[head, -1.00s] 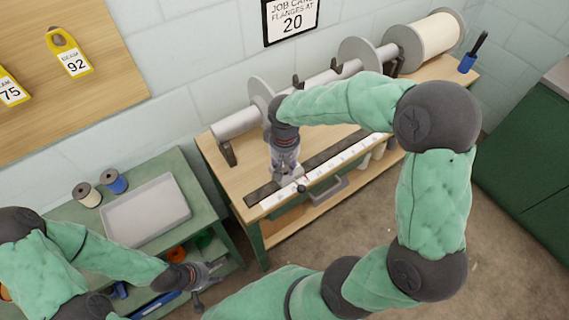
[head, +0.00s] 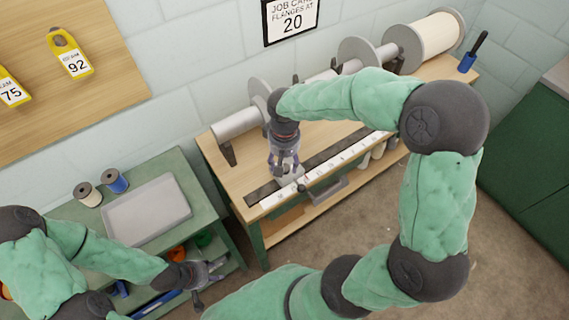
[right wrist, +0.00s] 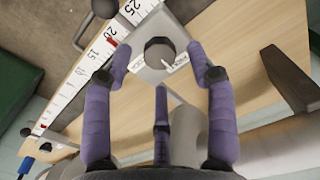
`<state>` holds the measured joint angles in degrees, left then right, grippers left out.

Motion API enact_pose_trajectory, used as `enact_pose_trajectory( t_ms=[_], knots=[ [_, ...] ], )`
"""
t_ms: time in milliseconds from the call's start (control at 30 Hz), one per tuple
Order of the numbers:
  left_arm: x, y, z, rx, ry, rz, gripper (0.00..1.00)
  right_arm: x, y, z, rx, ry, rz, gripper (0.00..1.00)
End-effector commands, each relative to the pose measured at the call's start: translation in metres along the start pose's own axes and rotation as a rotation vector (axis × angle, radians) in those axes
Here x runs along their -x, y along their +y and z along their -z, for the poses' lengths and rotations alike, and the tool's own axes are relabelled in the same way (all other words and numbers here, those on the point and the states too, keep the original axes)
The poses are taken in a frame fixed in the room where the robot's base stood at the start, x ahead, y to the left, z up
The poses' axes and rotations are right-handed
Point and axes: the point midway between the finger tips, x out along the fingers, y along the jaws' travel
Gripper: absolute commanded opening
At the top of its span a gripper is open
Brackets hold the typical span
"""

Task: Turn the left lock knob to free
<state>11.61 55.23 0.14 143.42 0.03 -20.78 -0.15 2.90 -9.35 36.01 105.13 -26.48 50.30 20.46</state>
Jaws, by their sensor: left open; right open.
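The lock knob (right wrist: 160,52) is a dark round knob with a white pointer mark. It sits on a light grey plate (right wrist: 150,75) over the ruler strip, and its pointer aims to the lower right in the right wrist view, toward a small label too small to read. My right gripper (right wrist: 158,75) is open, its fingers spread around the knob without visible contact. In the head view my right gripper (head: 286,170) is over the plate (head: 291,178) and hides most of the knob. My left gripper (head: 208,275) is open and empty beside the green cart.
The ruler (head: 335,164) runs along the wooden bench (head: 215,160). A beam with flanges (head: 262,96) lies behind it. A dark ball (right wrist: 105,8) on a rod is near the plate. The green cart holds a grey tray (head: 150,240) and two spools (head: 115,181).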

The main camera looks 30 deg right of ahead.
Motion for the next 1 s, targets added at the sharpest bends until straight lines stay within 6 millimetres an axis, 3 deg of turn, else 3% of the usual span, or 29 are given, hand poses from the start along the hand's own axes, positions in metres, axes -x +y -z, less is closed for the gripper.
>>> enact_pose_trajectory(
  t_ms=[300,500,1000],
  knots=[
    [0.000,0.000,0.000,0.000,0.000,0.000,0.48,0.064,0.000,0.001,0.001,0.005,0.001,0.57],
    [0.000,0.000,0.000,0.000,0.000,0.000,0.48,0.089,0.000,0.000,0.000,0.002,0.001,0.57],
    [0.000,0.000,0.000,0.000,0.000,0.000,0.48,0.098,0.000,0.000,0.000,-0.001,0.001,0.57]
  ],
)
